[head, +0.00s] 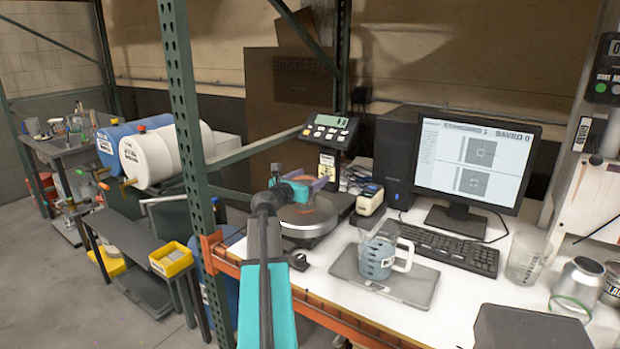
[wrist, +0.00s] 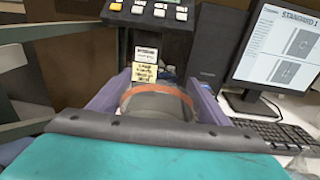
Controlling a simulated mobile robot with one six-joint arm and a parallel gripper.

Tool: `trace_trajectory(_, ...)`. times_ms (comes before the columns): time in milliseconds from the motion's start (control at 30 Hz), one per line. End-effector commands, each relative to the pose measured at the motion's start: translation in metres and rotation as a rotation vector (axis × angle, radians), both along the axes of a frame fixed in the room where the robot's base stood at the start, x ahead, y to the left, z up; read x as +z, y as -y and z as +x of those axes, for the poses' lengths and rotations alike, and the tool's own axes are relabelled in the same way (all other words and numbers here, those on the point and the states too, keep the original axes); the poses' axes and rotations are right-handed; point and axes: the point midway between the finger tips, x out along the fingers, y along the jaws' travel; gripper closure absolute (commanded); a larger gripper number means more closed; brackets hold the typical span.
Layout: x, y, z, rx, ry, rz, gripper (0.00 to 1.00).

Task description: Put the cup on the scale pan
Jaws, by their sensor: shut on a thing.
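My gripper (head: 314,188) is over the round metal scale pan (head: 300,222) in the head view. In the wrist view its two purple fingers (wrist: 158,104) are shut on a greyish cup (wrist: 158,88) with an orange band. In the head view the cup is mostly hidden by the gripper, and I cannot tell whether its base touches the pan. The scale's display and keypad (head: 330,128) stand on a post behind the pan; the keypad also shows at the top of the wrist view (wrist: 150,10).
A clear jug of blue-grey liquid (head: 376,262) stands on a grey mat (head: 412,292) right of the scale. A small white and yellow device (head: 370,200), a keyboard (head: 448,248) and a monitor (head: 474,165) are beyond. A green rack post (head: 186,130) rises at the left.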

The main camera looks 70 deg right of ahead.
Motion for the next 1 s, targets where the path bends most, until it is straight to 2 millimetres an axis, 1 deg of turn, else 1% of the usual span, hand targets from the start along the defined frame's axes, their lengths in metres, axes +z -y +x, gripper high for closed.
trace_trajectory(433,-0.0039,0.0,0.0001,0.0,0.0,-0.001,0.5)
trace_trajectory(467,-0.0035,0.0,0.0001,0.0,0.0,-0.001,0.26)
trace_trajectory(500,-0.0033,0.0001,0.0001,0.0,0.0,-0.001,0.19)
trace_trajectory(567,-0.0032,0.0001,0.0001,0.0,0.0,-0.001,0.11)
trace_trajectory(833,-0.0031,0.0001,0.0001,0.0,0.0,-0.001,0.11)
trace_trajectory(1000,0.0002,-0.0008,0.0003,0.001,0.0,-0.001,0.11)
